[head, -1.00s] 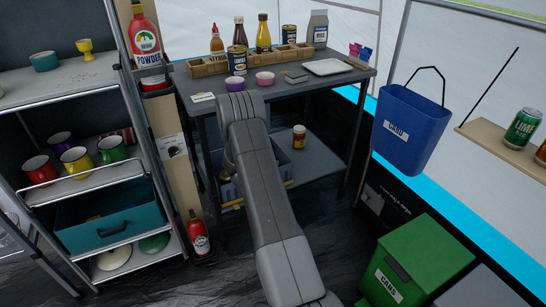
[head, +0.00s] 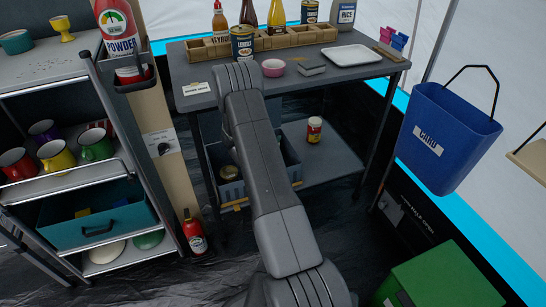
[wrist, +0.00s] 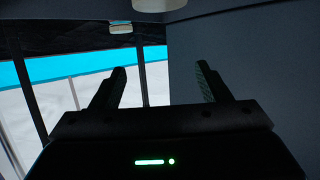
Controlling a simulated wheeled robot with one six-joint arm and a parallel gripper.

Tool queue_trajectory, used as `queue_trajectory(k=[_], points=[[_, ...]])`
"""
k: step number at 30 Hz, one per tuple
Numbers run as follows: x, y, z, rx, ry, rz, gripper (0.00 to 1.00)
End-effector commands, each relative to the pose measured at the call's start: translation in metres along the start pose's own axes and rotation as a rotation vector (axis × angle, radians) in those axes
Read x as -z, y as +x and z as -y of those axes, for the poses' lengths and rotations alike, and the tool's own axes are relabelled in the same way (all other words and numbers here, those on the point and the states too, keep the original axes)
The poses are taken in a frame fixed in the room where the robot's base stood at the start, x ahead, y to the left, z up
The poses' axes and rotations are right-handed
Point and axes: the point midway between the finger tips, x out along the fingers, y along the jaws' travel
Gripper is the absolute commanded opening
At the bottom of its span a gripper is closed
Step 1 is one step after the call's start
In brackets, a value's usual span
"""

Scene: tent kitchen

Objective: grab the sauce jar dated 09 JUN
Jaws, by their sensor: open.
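A small jar (head: 314,130) with a red-and-yellow label stands upright on the lower shelf (head: 345,155) of the table, right of the blue-grey crate. Its date is too small to read. A round lidded thing (head: 229,172) shows in the crate, partly behind my arm; I cannot tell what it is. My gripper is hidden in the head view. In the wrist view, my gripper (wrist: 160,82) is open, with nothing between its fingers. Two pale round things show at the top of the wrist view, one small (wrist: 120,27) and one cut off (wrist: 145,5); I cannot identify them.
The blue-grey crate (head: 232,192) stands left on the lower shelf. A shelf cart (head: 80,185) is at left, a blue bin (head: 442,140) and green box (head: 440,280) at right.

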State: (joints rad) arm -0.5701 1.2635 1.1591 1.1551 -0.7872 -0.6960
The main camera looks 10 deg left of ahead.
Motion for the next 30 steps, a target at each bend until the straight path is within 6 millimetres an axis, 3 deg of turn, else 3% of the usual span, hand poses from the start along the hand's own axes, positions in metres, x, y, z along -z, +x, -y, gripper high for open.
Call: queue_trajectory(k=[14,22,30], points=[[-0.078,0.028,0.0,0.0,-0.001,0.001,0.7],[-0.077,0.048,-0.001,-0.002,0.002,-0.001,0.7],[-0.078,0.092,-0.001,-0.002,0.003,-0.001,0.7]])
